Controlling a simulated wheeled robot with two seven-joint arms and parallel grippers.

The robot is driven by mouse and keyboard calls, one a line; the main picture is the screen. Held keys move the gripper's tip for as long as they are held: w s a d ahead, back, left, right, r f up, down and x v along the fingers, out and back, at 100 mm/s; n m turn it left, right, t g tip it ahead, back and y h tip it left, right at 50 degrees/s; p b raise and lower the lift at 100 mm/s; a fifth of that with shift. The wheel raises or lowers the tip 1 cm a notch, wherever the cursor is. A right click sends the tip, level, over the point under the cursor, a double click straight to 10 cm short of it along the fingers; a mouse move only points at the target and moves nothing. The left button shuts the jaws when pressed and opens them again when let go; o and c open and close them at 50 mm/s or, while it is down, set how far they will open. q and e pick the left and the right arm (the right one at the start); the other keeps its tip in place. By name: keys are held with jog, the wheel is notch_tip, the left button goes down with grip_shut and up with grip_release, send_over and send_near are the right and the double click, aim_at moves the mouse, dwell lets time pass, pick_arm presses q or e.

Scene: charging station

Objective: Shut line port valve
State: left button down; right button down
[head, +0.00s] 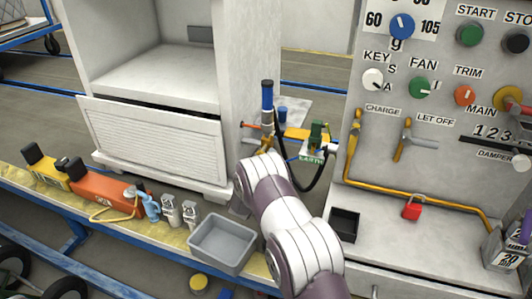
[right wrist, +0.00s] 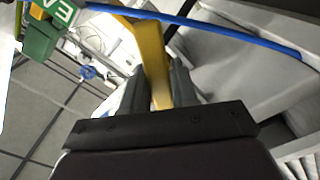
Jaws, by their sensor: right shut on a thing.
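My right arm reaches up from the bottom middle of the head view. Its gripper, mostly hidden there behind the wrist, shows in the right wrist view (right wrist: 156,82). It is shut on a flat yellow handle (right wrist: 150,48), with a dark finger on each side. In the head view, a brass-yellow part (head: 265,143) shows just above my wrist, below an upright blue-topped cylinder (head: 267,96). I see no label reading line port, so I cannot tell for certain that this handle is the valve's. My left gripper is out of view.
A green clamp (head: 318,134) with an EARTH label stands right of the cylinder; a dark cable hangs below. The control panel (head: 435,160) with knobs and levers is at right. A grey bin (head: 223,243) and a black tray (head: 344,225) flank my arm.

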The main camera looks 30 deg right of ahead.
jog(key=n+p, duration=0.1)
jog(key=r+n+p, duration=0.1)
jog(key=n, duration=0.1)
jog(key=shift+s+d+n, duration=0.1)
jog(key=shift+s+n, duration=0.05)
jog(key=shift+n, duration=0.15)
jog(key=shift+r+n+p, duration=0.2)
jog(key=shift+n+p, duration=0.7)
jog(key=shift+n, duration=0.7)
jog(key=c, duration=1)
grip_release()
jog(key=shift+o, duration=0.2)
jog(key=p+v, duration=0.1)
jog(key=v, duration=1.1)
jog(key=shift+s+a, duration=0.2)
jog(key=shift+s, duration=0.1)
